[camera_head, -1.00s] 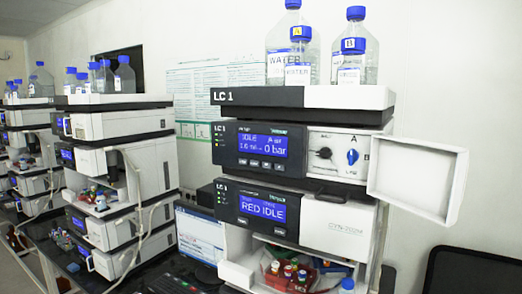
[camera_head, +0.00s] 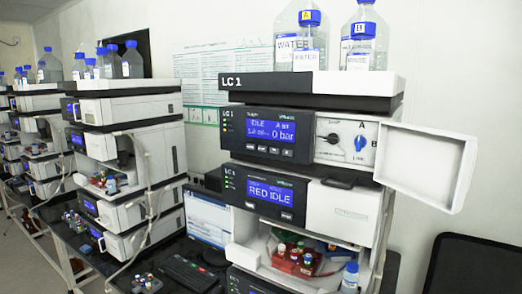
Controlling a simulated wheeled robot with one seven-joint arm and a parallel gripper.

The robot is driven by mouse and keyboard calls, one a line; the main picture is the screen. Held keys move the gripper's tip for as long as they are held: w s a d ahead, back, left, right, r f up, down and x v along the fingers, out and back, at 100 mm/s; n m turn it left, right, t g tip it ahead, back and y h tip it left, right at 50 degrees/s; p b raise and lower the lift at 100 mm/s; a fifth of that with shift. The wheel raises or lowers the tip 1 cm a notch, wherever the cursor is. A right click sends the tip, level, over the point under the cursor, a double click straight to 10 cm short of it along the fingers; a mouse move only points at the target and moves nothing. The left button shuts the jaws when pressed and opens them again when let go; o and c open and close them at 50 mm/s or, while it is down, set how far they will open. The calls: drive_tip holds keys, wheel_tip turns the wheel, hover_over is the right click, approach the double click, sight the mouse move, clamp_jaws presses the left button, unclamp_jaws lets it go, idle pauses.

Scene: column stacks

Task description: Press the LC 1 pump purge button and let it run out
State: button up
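The LC 1 stack stands right of centre. Its pump module (camera_head: 232,123) has a dark front panel with a lit blue display (camera_head: 271,129) reading IDLE, A and 0 bar. A row of small buttons (camera_head: 268,150) sits under the display; their labels are too small to read. Right of the panel, an open compartment shows a black knob (camera_head: 330,138) and a blue valve knob (camera_head: 360,144) between letters A and B. The white door (camera_head: 424,166) is swung open to the right. My gripper is not in view.
Below the pump, a second LC 1 module (camera_head: 232,184) reads RED IDLE. An open bay holds a red vial rack (camera_head: 292,262). Bottles (camera_head: 364,38) stand on top. Other stacks (camera_head: 125,115) and a keyboard (camera_head: 188,273) are at left; a dark screen (camera_head: 470,265) is at lower right.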

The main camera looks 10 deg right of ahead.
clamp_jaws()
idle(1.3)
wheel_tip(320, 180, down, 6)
drive_tip(key=b, duration=0.5)
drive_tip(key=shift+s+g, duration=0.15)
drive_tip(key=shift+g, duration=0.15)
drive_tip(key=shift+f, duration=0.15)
